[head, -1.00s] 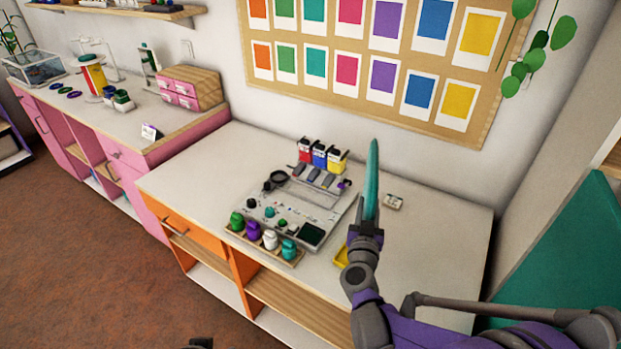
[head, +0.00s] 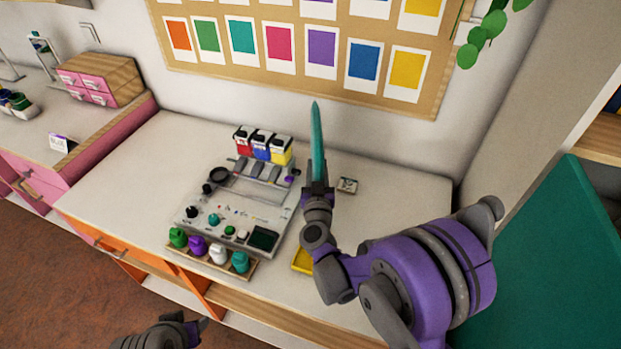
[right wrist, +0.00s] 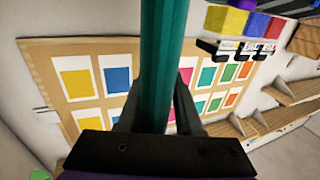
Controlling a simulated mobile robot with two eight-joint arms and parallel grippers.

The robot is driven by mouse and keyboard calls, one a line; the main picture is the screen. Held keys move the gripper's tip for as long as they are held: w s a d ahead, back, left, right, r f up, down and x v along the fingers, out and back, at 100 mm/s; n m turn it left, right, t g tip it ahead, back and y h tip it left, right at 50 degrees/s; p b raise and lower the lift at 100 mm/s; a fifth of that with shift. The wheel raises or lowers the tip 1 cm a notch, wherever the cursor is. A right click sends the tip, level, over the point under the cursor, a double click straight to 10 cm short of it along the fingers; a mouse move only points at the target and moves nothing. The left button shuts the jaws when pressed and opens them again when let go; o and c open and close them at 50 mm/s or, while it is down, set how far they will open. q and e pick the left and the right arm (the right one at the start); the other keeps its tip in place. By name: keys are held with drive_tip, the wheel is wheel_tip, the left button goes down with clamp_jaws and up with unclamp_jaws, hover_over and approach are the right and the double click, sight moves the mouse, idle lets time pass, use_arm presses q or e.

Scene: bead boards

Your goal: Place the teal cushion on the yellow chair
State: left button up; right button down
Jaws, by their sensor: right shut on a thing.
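The teal cushion (head: 317,140) is seen edge-on in the head view, upright and thin, above the worktable. My right gripper (head: 318,188) is shut on its lower end. In the right wrist view the cushion (right wrist: 163,60) runs up between the fingers of the right gripper (right wrist: 157,118). No yellow chair can be made out. My left gripper (head: 185,332) shows only in part at the bottom edge of the head view, low and apart from the cushion; its jaws are unclear.
The worktable (head: 380,215) holds a grey bead station (head: 255,210), several bottles in a wooden rack (head: 205,257), a small card (head: 347,185) and a yellow item (head: 301,262) partly behind my arm. A teal panel (head: 550,260) stands at right. The table's back right is clear.

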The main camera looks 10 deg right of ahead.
drive_tip(key=shift+f, duration=2.05)
drive_tip(key=shift+f, duration=0.1)
drive_tip(key=shift+f, duration=0.15)
drive_tip(key=c, duration=0.6)
unclamp_jaws()
drive_tip(key=shift+w, duration=0.1)
